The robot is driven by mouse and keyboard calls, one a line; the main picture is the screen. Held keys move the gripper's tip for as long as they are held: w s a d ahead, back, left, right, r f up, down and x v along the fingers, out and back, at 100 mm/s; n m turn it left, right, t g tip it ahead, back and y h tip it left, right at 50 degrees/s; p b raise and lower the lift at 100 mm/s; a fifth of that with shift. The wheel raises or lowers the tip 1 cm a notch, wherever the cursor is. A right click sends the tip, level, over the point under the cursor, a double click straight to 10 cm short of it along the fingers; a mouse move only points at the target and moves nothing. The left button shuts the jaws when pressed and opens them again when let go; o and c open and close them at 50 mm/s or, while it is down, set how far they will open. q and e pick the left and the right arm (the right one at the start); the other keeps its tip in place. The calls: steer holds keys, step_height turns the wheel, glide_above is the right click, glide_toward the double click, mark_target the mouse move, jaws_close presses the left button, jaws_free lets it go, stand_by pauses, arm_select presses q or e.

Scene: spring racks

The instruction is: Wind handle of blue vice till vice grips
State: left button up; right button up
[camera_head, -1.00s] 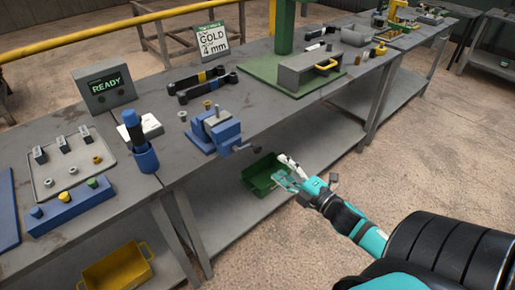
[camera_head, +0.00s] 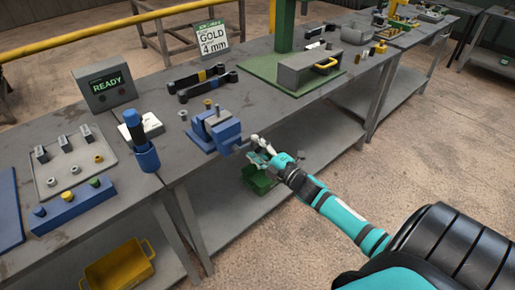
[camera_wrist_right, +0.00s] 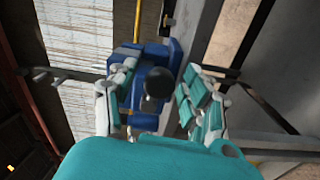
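The blue vice (camera_head: 221,131) stands on the near edge of the grey bench. Its dark handle (camera_head: 245,147) sticks out from the front, toward my right gripper. My right gripper (camera_head: 262,150) is just in front of the handle, past the bench edge. In the right wrist view the blue vice (camera_wrist_right: 172,58) lies straight ahead, and the dark round handle end (camera_wrist_right: 158,84) shows between the two spread fingers (camera_wrist_right: 160,100). The fingers are apart, and I see no clear contact with the handle. My left gripper is not in view.
A blue holder with a dark-topped tool (camera_head: 146,156) stands left of the vice. A grey box reads READY (camera_head: 104,87), and a sign reads GOLD 4 mm (camera_head: 214,39). A green bin (camera_head: 258,180) sits on the lower shelf.

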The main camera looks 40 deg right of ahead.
jaws_close()
steer(key=shift+f, duration=0.1)
